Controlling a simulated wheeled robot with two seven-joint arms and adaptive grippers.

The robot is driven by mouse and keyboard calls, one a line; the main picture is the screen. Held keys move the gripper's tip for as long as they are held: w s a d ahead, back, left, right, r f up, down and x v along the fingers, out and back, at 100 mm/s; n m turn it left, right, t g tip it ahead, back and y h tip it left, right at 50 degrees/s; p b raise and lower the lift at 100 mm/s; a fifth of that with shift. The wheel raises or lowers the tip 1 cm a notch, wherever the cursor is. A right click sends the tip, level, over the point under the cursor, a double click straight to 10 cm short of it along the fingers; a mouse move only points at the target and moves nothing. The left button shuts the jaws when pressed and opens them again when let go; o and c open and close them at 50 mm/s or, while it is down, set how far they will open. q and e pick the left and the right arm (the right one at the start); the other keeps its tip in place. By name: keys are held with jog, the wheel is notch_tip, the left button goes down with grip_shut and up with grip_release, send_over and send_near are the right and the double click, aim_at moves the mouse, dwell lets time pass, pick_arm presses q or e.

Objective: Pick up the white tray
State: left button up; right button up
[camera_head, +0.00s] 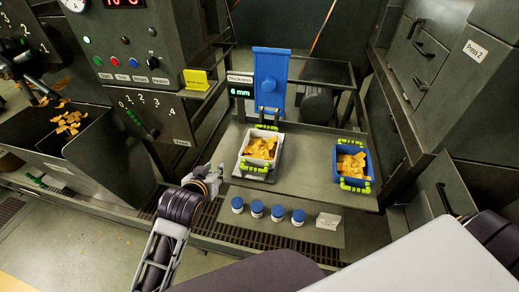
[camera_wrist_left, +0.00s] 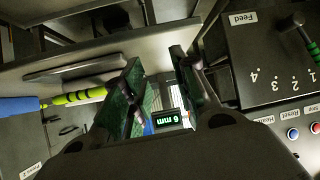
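The white tray (camera_head: 243,161) stands on the grey table in the head view. It holds yellow-orange chips and has yellow-green handles at its far and near ends. My left gripper (camera_head: 215,174) is left of the tray and apart from it. In the left wrist view the two dark green finger pads of my left gripper (camera_wrist_left: 162,95) are spread with nothing between them.
A blue tray (camera_head: 367,166) of chips stands at the table's right. Several blue-capped jars (camera_head: 277,213) and a pale block (camera_head: 327,221) line a lower front shelf. A blue plate (camera_head: 270,82) and a "6 mm" display (camera_head: 240,92) rise behind the white tray. The table between the trays is clear.

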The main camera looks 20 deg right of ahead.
pick_arm(q)
jog(key=m+t+h, duration=0.1)
jog(key=m+h, duration=0.1)
send_near(243, 146)
jog(key=shift+w+a+r, duration=0.1)
jog(key=shift+w+r, duration=0.25)
jog(key=shift+w, duration=0.2)
jog(key=shift+d+r, duration=0.25)
jog(key=shift+d, duration=0.2)
jog(key=shift+x, duration=0.8)
jog(key=shift+p+x, duration=0.35)
jog(key=shift+x, duration=3.15)
jog(key=shift+w, duration=0.1)
